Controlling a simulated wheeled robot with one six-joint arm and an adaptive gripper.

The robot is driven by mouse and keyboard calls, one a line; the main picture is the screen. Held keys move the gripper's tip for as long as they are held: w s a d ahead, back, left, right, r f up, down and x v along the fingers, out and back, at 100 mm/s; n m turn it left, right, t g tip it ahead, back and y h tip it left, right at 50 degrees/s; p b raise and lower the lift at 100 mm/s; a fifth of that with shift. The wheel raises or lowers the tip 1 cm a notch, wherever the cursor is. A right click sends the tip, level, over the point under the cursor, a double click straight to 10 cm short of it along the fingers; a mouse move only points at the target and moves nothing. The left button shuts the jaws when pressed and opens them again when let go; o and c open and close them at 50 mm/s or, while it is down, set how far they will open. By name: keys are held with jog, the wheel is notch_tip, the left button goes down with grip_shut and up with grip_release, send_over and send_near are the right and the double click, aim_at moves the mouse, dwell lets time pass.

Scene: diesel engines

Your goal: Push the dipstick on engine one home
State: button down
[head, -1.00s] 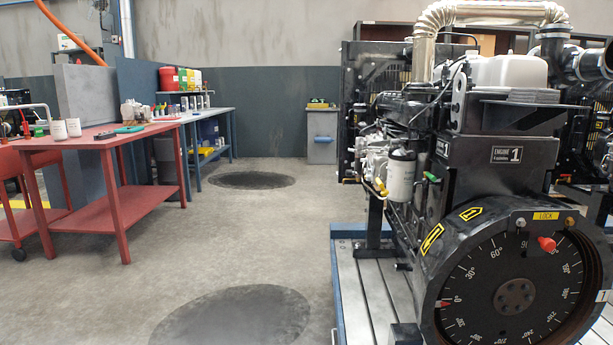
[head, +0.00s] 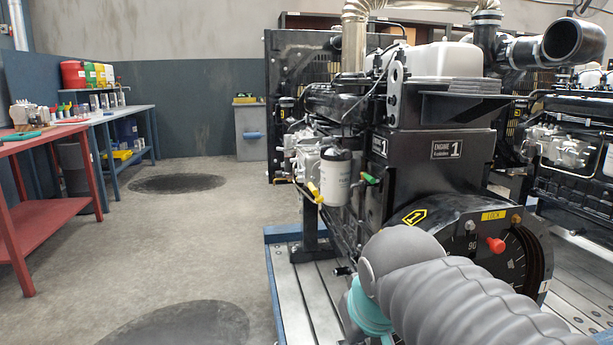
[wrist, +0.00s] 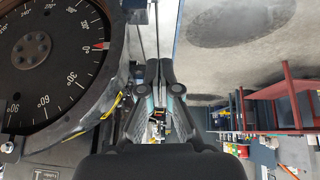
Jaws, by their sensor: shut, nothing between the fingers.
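Engine one (head: 447,150) stands at right of centre in the head view, with its number plate and round dial facing me. A small yellow handle (head: 315,193), possibly the dipstick's, shows on its left side beside the white filter (head: 335,178). A green handle (head: 370,179) sits just right of the filter. I cannot tell how far in the dipstick sits. My gripper (wrist: 159,68) is shut and empty in the wrist view, beside the engine's dial (wrist: 50,60). In the head view my arm covers the dial's lower part, and the gripper itself is not seen.
The engine stands on a slotted metal bed (head: 305,285) with a blue edge. A red workbench (head: 40,205) and a blue bench (head: 120,120) stand at left. The floor between them and the engine is clear. Another engine (head: 560,140) stands at right.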

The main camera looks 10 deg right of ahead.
jog(key=w+a+r+n+t+h, duration=0.1)
jog(key=w+a+r+t+h, duration=0.2)
jog(key=w+r, duration=2.2)
send_over(311, 184)
jog(key=s+a, duration=0.2)
jog(key=s, duration=0.1)
notch_tip(311, 184, down, 8)
jog(key=f, duration=0.1)
jog(key=d+f+b, duration=0.1)
jog(key=f, duration=0.1)
jog(key=shift+w+y, duration=0.1)
jog(key=shift+y, duration=0.2)
jog(key=shift+f, duration=0.2)
